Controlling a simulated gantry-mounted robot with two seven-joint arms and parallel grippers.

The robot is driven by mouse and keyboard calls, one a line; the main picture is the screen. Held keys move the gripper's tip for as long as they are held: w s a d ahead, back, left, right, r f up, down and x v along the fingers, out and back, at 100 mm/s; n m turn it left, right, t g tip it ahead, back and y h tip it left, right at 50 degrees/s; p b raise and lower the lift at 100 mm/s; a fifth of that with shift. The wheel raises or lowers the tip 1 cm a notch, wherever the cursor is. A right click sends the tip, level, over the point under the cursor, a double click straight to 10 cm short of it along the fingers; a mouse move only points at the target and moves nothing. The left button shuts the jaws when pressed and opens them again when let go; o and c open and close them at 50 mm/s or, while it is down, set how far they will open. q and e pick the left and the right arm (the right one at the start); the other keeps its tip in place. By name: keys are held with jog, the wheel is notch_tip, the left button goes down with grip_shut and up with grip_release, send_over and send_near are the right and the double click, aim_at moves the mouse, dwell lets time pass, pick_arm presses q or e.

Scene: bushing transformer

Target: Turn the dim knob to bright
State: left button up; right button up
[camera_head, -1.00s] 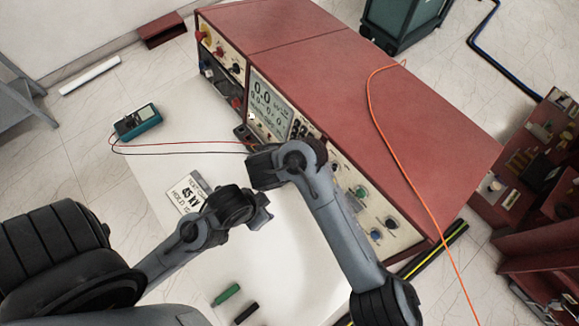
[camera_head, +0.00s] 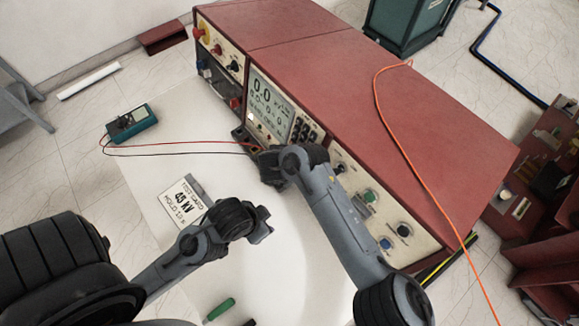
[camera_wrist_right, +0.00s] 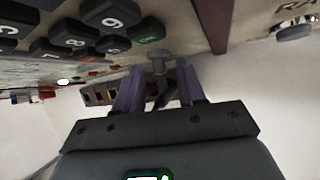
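The red console's front panel has a lit screen (camera_head: 268,104) reading 0.0, with a dark keypad (camera_head: 305,130) beside it. My right gripper (camera_head: 268,165) is close to the panel's lower edge, below the screen. In the right wrist view, a small grey knob (camera_wrist_right: 157,60) sticks out of the panel between the tips of my right gripper (camera_wrist_right: 158,88). The fingers stand apart on either side of it, with no clear contact. No label on this knob is readable. My left gripper (camera_head: 264,224) hangs over the white table, away from the panel; its finger opening is unclear.
A teal meter (camera_head: 131,122) with red and black leads lies on the table's left. An orange cable (camera_head: 408,150) crosses the console top. Another grey knob (camera_wrist_right: 295,32) is at the wrist view's right.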

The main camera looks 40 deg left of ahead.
pick_arm(q)
jog(key=shift+d+f, duration=0.1)
jog(key=shift+f, duration=0.05)
pick_arm(e)
jog(key=shift+w+f, duration=0.15)
jog(key=shift+f, duration=0.1)
jog(key=shift+c, duration=0.3)
grip_shut()
pick_arm(q)
jog(key=shift+f, duration=0.2)
jog(key=shift+f+b, duration=0.1)
jog(key=shift+b, duration=0.25)
pick_arm(e)
jog(key=shift+m+t+y, duration=0.3)
jog(key=shift+y, duration=0.4)
jog(key=shift+o, duration=0.3)
grip_release()
